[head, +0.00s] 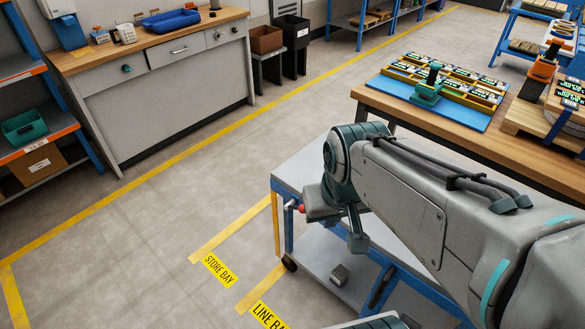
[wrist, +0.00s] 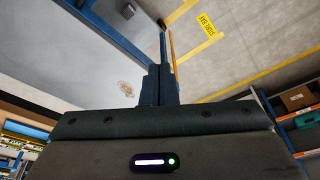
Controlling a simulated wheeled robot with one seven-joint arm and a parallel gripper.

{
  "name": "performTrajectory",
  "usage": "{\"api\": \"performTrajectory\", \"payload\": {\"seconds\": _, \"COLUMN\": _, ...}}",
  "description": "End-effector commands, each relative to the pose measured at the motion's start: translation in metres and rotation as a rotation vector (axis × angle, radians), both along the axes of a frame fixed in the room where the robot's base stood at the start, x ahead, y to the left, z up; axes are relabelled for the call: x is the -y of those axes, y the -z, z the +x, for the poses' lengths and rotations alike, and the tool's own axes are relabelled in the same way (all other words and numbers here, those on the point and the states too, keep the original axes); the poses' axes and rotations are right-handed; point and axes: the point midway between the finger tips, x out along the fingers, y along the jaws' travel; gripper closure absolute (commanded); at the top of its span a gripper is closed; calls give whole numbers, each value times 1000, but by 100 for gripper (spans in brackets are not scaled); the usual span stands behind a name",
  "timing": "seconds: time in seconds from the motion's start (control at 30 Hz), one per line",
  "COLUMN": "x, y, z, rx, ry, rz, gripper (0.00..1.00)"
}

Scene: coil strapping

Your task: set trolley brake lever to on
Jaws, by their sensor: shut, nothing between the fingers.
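The trolley (head: 283,185) has a grey top, a blue frame and a lower shelf, and stands beside the floor bay marks. A red knob (head: 301,209) shows at its near left corner, next to a small pale fitting; it appears to be the brake lever's end. Its setting cannot be read. My gripper (head: 357,238) is just right of the red knob in the head view, pointing down by the trolley's near edge. In the wrist view my gripper's fingers (wrist: 160,85) are together and empty, and the red knob does not show. My arm hides much of the trolley.
A small grey block (head: 340,275) lies on the trolley's lower shelf. A wooden workbench (head: 455,137) with a blue mat and trays stands behind the trolley. Yellow STORE BAY (head: 220,269) and LINE BAY (head: 268,316) labels mark the floor. The floor to the left is clear.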

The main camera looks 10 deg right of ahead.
Motion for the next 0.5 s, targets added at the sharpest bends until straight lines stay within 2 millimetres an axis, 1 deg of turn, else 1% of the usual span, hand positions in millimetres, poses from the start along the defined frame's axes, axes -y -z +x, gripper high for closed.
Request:
{"api": "performTrajectory", "payload": {"seconds": 0.17, "x": 0, "y": 1, "z": 1, "rx": -1, "ry": -3, "rz": -1, "gripper": 100}}
{"api": "performTrajectory", "payload": {"seconds": 0.27, "x": -1, "y": 4, "z": 11, "rx": -8, "ry": -28, "rz": -9, "gripper": 100}}
{"api": "performTrajectory", "payload": {"seconds": 0.37, "x": 1, "y": 11, "z": 34, "rx": -26, "ry": -82, "rz": -27, "gripper": 100}}
{"api": "performTrajectory", "payload": {"seconds": 0.47, "x": -1, "y": 21, "z": 68, "rx": -51, "ry": -170, "rz": -56, "gripper": 100}}
{"api": "performTrajectory", "payload": {"seconds": 0.5, "x": -2, "y": 26, "z": 84, "rx": -61, "ry": -210, "rz": -69, "gripper": 100}}
